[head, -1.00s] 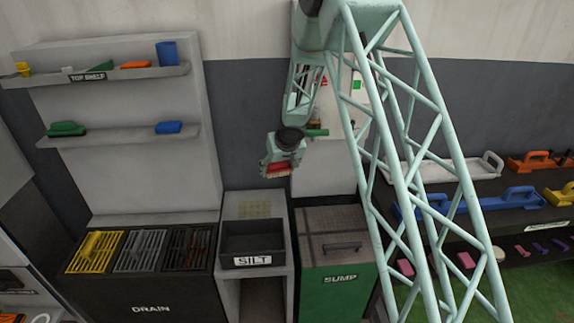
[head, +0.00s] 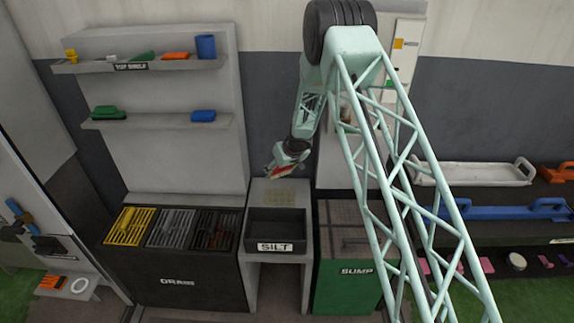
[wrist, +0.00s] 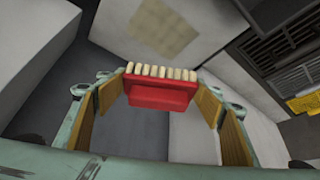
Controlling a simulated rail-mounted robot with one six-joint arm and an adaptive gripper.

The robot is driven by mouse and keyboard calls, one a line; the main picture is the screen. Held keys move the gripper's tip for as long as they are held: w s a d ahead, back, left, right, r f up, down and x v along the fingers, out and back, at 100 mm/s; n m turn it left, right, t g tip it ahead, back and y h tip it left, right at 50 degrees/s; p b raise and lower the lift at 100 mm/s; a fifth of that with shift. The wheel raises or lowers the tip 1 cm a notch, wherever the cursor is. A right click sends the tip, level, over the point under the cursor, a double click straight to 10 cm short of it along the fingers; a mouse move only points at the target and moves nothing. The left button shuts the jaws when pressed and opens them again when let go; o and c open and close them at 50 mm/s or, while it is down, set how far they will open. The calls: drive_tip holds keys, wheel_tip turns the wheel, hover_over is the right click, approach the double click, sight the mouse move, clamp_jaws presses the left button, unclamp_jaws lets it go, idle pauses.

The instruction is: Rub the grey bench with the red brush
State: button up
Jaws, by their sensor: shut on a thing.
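The grey bench (head: 258,190) stands between the drain unit and the sump, with a faint yellowish patch (head: 278,197) on its top. The patch also shows in the wrist view (wrist: 163,33), beyond the brush. My gripper (head: 279,171) is above the back of the bench and is shut on the red brush (wrist: 160,93). The brush sits between the two tan finger pads, its cream bristles (wrist: 160,72) pointing away from the gripper. In the head view the brush is small and tilted. It appears apart from the bench top, though the exact gap is hard to judge.
A dark SILT tray (head: 275,232) takes up the front of the bench. The drain unit (head: 178,283) with yellow, grey and dark grates is left; the green sump (head: 345,288) is right. Shelves (head: 155,122) with small items rise behind the drain.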

drive_tip(key=w+a+f+n+y+p, duration=0.1)
drive_tip(key=a+f+n+p, duration=0.2)
drive_tip(key=a+f, duration=0.6)
drive_tip(key=shift+a+f+g+y+p, duration=0.35)
drive_tip(key=shift+a+p, duration=0.2)
drive_tip(key=shift+p, duration=0.5)
